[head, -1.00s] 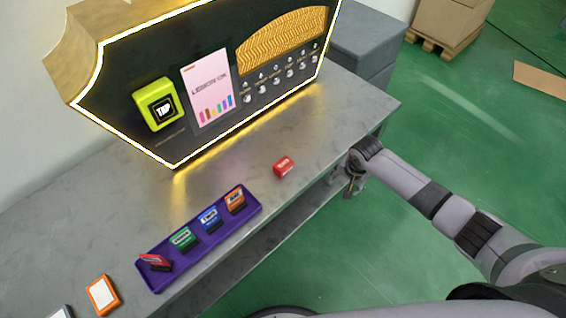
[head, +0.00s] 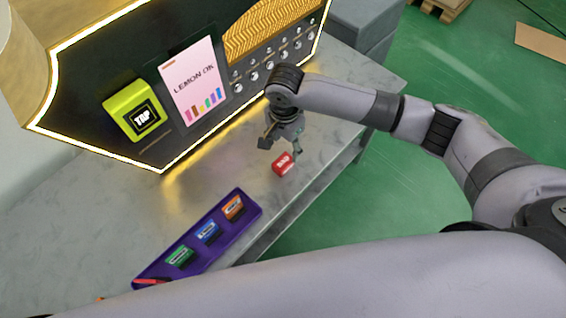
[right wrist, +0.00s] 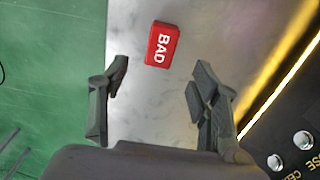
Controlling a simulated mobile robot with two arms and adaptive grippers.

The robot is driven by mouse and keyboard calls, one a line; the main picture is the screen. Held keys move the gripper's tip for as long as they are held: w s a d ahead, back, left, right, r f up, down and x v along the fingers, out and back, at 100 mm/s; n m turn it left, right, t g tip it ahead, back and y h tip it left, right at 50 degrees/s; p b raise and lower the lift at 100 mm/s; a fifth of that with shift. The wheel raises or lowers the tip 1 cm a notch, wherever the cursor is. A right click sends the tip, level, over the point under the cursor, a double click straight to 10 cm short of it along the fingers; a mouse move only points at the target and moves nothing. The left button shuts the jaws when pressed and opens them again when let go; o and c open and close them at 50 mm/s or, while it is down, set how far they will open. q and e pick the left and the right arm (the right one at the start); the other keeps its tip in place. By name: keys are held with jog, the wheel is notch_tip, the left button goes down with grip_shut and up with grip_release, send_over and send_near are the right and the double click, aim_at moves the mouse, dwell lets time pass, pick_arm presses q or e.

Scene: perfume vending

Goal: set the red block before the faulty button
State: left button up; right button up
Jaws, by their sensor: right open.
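The red block (head: 282,163), marked BAD, lies on the grey table in front of the vending panel. My right gripper (head: 282,147) is open and hangs above the table just behind the block, on its panel side. In the right wrist view the red block (right wrist: 162,44) lies beyond the open fingertips (right wrist: 158,75), roughly in line with the gap between them and not touched. A row of silver buttons (head: 268,66) runs along the panel; my right arm covers part of that area. The screen (head: 194,80) reads LEMON OK. My left gripper is not in view.
A purple tray (head: 160,262) on the table holds green, blue and orange blocks, with a red piece at its near end. Clear table lies between tray and panel.

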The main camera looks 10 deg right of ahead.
aim_at(283, 162)
notch_tip(283, 162, down, 9)
jog(key=shift+a+b, duration=0.15)
jog(key=shift+b, duration=0.15)
jog(key=shift+c, duration=0.2)
grip_shut()
dwell(0.6)
jog(key=shift+r, duration=0.1)
